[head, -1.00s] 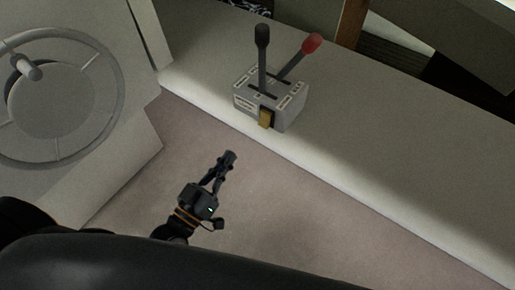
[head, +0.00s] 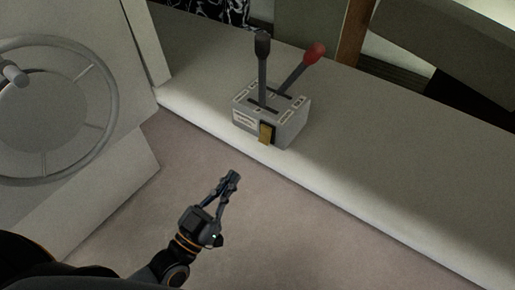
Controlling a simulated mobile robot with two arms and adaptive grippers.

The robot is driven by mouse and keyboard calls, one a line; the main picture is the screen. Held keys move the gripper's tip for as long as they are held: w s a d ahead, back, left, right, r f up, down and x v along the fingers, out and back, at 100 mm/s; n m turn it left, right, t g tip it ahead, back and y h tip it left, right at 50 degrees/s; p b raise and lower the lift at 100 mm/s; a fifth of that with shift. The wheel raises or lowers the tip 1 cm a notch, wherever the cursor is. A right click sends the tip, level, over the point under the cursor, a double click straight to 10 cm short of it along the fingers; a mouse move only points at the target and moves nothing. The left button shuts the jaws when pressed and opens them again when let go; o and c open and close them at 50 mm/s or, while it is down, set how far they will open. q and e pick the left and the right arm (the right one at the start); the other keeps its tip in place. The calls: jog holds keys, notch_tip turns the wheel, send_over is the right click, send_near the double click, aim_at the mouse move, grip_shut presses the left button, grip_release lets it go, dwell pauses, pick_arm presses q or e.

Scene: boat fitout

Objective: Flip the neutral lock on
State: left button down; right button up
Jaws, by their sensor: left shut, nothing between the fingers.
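A grey control box (head: 290,127) stands on the pale ledge. It carries an upright lever with a black knob (head: 263,45) and a lever with a red knob (head: 315,52) that leans to the right. A small yellow-brown tab (head: 266,134), which looks like the neutral lock, sits on the box's front face. My left gripper (head: 233,176) is shut and empty, its fingertips pointing up in the picture. It is below the box and the tab in the picture, apart from both. My right gripper is not in view.
The pale ledge (head: 400,185) runs from upper left to lower right, mostly bare. A grey steering wheel (head: 112,100) is at the left. A brown post (head: 354,35) stands behind the box. The floor (head: 330,245) around my left gripper is clear.

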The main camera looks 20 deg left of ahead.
pick_arm(q)
send_near(267, 137)
notch_tip(267, 137, up, 4)
jog(key=w, duration=0.2)
jog(key=shift+w+d+f, duration=0.35)
jog(key=shift+w, duration=0.15)
jog(key=shift+w+d+f, duration=0.35)
jog(key=shift+w+d, duration=0.05)
jog(key=shift+w, duration=0.15)
jog(key=shift+w+f+b, duration=0.2)
jog(key=shift+w+b, duration=0.1)
jog(key=shift+w+d+f, duration=0.15)
jog(key=shift+w+d, duration=0.05)
jog(key=shift+w, duration=0.1)
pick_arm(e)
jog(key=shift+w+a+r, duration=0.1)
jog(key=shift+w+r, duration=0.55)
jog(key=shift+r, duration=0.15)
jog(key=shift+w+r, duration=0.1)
